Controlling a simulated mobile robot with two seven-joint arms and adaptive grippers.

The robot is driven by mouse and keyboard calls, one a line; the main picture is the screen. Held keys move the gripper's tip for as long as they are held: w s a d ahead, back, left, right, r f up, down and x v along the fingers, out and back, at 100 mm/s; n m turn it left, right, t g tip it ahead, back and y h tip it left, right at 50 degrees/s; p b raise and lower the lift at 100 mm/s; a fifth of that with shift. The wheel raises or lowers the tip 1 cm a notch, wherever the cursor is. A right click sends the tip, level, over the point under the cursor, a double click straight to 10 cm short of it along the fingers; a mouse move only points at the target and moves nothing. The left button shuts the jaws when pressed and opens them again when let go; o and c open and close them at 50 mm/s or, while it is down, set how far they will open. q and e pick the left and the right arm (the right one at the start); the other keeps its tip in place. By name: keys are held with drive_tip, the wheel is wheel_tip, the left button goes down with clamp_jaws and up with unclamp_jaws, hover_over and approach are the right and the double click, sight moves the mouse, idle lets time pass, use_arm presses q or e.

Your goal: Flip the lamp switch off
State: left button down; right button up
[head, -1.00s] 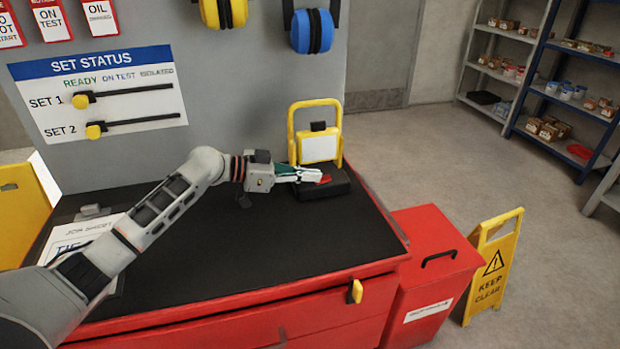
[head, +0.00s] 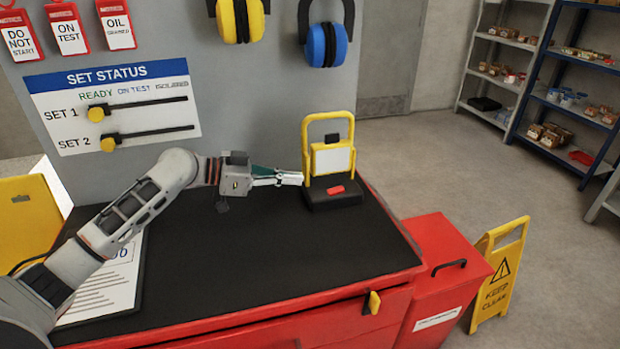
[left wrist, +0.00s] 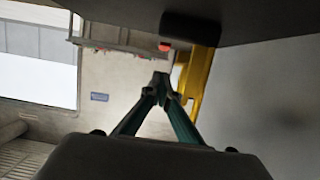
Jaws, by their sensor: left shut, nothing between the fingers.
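The lamp (head: 330,160) has a yellow frame, a white panel and a black base, and stands at the back right of the black-topped bench. Its red switch (head: 336,189) is on top of the base. My left gripper (head: 300,179) is shut and empty, just left of the lamp, its tips close to the base. In the left wrist view the closed fingertips (left wrist: 161,80) show with the yellow frame (left wrist: 194,80) beyond them and a small red piece above. I cannot tell whether the tips touch the lamp. My right gripper is not in view.
A red bench (head: 250,325) carries the black mat. A status board (head: 115,105) with two yellow sliders and hanging ear defenders (head: 325,44) are behind. A red bin (head: 440,270) and a yellow floor sign (head: 497,275) stand at the right. The mat's middle is clear.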

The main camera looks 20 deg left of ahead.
use_arm(q)
drive_tip(key=shift+f+v, duration=0.2)
drive_tip(key=shift+v, duration=0.9)
